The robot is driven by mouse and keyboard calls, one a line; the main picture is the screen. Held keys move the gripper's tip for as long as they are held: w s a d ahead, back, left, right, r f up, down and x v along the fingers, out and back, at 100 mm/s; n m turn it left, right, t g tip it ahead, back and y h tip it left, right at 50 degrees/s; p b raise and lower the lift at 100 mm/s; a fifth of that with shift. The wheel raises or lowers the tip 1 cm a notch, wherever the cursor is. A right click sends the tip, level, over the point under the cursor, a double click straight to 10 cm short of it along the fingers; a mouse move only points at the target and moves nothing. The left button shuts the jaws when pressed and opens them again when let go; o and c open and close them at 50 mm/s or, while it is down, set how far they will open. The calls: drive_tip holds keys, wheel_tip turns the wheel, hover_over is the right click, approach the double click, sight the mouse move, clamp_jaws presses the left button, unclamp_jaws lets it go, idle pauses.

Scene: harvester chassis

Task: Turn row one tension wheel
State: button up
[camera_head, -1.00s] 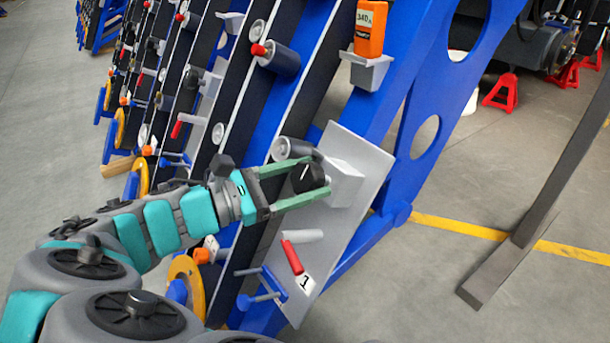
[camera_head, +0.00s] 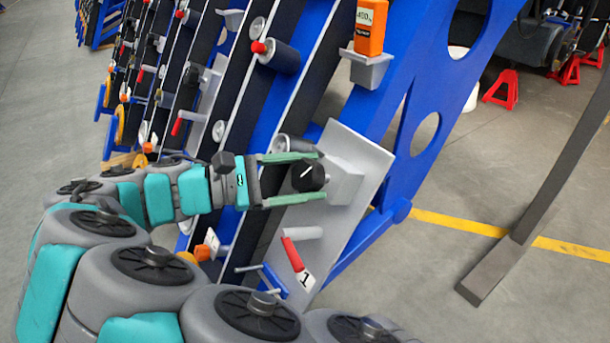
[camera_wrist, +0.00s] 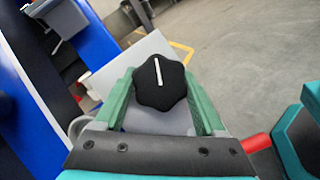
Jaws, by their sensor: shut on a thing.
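The tension wheel is a black lobed knob (camera_head: 308,176) with a white pointer line, on a light grey block (camera_head: 346,182) fixed to the pale plate of row one. My gripper (camera_head: 322,177) reaches it from the left, with its green fingers on either side of the knob, shut on it. In the wrist view the knob (camera_wrist: 160,83) sits between the two fingers, its white line nearly upright. The plate (camera_head: 356,143) carries a label "1" at its lower end. An orange handheld meter (camera_head: 370,27) stands in a grey holder above; its display seems to read 400.
A red-handled lever (camera_head: 292,254) sits below the knob on the plate. A blue T-handle (camera_head: 272,278) is lower left. Blue frame beams and black belts stand close around my arm. Open floor lies to the right, beyond a dark post (camera_head: 540,207).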

sight(300, 174)
drive_tip(key=o, duration=1.3)
drive_tip(key=v, duration=0.2)
drive_tip(key=p+v, duration=0.1)
drive_tip(key=v, duration=0.2)
drive_tip(key=shift+a+r+p, duration=0.3)
drive_tip(key=a+p, duration=0.1)
drive_tip(key=p, duration=0.2)
drive_tip(key=a+p, duration=0.1)
drive_tip(key=p, duration=0.1)
drive_tip(key=shift+s+f+p, duration=0.15)
drive_tip(key=shift+s+p, duration=0.15)
drive_tip(key=shift+p, duration=0.1)
drive_tip(key=shift+f, duration=0.1)
